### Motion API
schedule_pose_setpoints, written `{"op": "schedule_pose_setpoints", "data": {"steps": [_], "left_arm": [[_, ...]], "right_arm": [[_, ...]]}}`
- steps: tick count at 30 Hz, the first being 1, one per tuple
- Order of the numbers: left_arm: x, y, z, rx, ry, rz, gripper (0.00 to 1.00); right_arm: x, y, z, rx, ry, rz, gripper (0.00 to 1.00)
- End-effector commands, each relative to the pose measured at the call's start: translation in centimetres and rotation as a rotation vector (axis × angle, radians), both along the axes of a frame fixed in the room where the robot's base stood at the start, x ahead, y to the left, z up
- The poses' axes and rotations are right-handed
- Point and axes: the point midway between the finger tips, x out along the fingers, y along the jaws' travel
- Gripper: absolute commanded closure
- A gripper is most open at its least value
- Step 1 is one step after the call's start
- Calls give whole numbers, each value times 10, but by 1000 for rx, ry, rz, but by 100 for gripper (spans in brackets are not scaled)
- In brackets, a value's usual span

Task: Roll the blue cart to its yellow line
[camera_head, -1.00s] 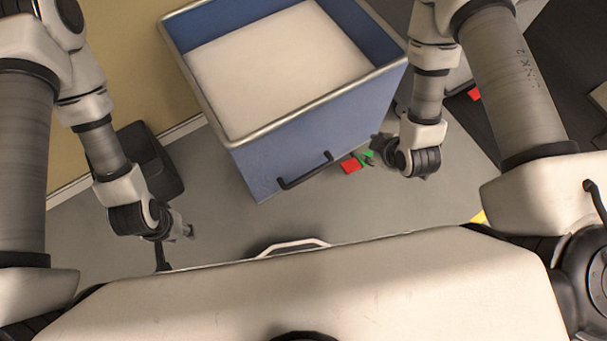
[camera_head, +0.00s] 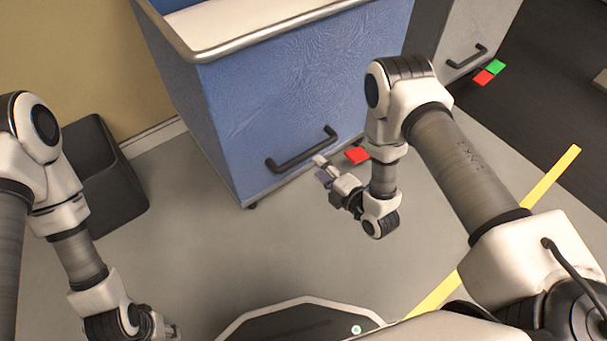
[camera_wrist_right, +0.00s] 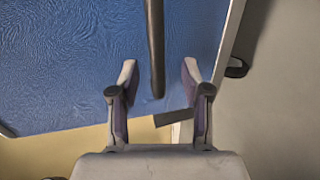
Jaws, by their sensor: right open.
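The blue cart (camera_head: 290,95) stands upright in front of me, with a pale load inside its metal rim. Its black bar handle (camera_head: 303,150) is low on the facing side. My right gripper (camera_head: 322,168) is just right of the handle in the head view. In the right wrist view it (camera_wrist_right: 160,78) is open, with the dark handle (camera_wrist_right: 155,45) running between its two fingers; I cannot tell whether they touch. My left gripper (camera_head: 170,328) is low at the left, away from the cart, and its jaws are unclear. The yellow line (camera_head: 552,172) crosses the floor at the right, partly hidden by my right arm.
A grey cart (camera_head: 480,30) with a similar handle stands at the back right. A red patch (camera_head: 357,155) lies by the blue cart; red and green patches (camera_head: 489,72) lie by the grey one. A dark box (camera_head: 100,180) stands by the left wall. Grey floor (camera_head: 240,260) is clear in front.

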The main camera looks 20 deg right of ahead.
Motion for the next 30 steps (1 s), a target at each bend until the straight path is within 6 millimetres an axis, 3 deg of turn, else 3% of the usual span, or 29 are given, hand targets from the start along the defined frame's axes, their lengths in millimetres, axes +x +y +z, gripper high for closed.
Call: {"op": "schedule_pose_setpoints", "data": {"steps": [12, 22, 26, 30], "left_arm": [[0, 0, -32, 0, 0, 0, 60], [0, 0, -33, 0, 0, 1, 60], [0, 0, -33, 0, 0, 1, 60], [0, 0, -33, 0, 0, 1, 60]], "right_arm": [[62, 23, -14, 0, -1, 1, 52], [71, 26, -12, 1, 1, 0, 52], [70, 26, -12, 1, 1, 0, 99], [70, 26, -12, 1, 1, 0, 100]]}}
